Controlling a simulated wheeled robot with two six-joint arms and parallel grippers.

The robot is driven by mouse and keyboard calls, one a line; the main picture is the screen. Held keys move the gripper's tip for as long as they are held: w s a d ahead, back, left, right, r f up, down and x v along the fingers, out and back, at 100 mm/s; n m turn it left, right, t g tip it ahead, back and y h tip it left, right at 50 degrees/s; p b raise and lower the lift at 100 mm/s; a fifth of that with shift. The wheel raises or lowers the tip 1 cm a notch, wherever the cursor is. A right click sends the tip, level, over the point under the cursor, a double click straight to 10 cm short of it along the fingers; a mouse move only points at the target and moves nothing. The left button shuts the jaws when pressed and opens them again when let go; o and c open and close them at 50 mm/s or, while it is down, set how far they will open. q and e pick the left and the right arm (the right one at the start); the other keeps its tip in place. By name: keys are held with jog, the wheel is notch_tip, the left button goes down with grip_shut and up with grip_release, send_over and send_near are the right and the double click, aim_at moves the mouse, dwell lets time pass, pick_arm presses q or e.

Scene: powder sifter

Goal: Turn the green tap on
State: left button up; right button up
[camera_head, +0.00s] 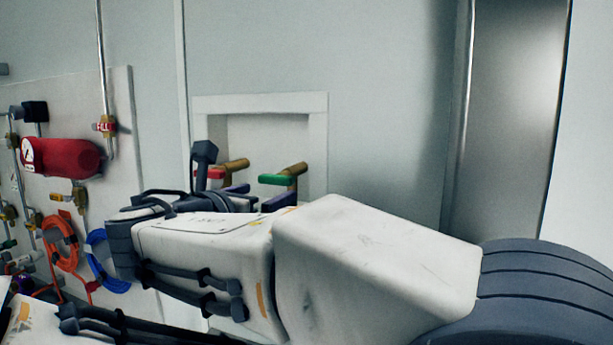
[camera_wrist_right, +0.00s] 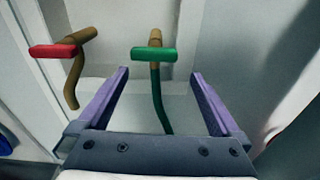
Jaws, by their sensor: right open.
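The green tap has a green bar handle (camera_head: 276,179) on a brass body (camera_head: 298,170), in a white-framed recess in the wall. In the right wrist view the green handle (camera_wrist_right: 154,54) lies crosswise, just past my fingertips, and a dark green spout hangs down between the fingers. My right gripper (camera_head: 259,195) is open, with its purple fingers spread either side of the spout in the right wrist view (camera_wrist_right: 161,73). I see no clear contact. My right forearm hides the lower recess in the head view. My left gripper is not in view.
A red-handled tap (camera_head: 210,174) is left of the green one; it also shows in the right wrist view (camera_wrist_right: 53,51). A panel (camera_head: 122,100) with a red cylinder (camera_head: 68,157), valves and coiled hoses stands at the left. The wall right of the recess is bare.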

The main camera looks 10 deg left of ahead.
aim_at(279, 175)
jog(key=shift+n+t, duration=0.3)
jog(key=p+x, duration=0.1)
jog(key=x, duration=0.2)
jog(key=r+p+x, duration=0.1)
jog(key=x, duration=0.2)
jog(key=a+p+x, duration=0.1)
jog(key=p+x, duration=0.1)
jog(key=x, duration=0.1)
jog(key=shift+r, duration=0.4)
jog(key=shift+w+d+f, duration=0.1)
jog(key=shift+w, duration=0.55)
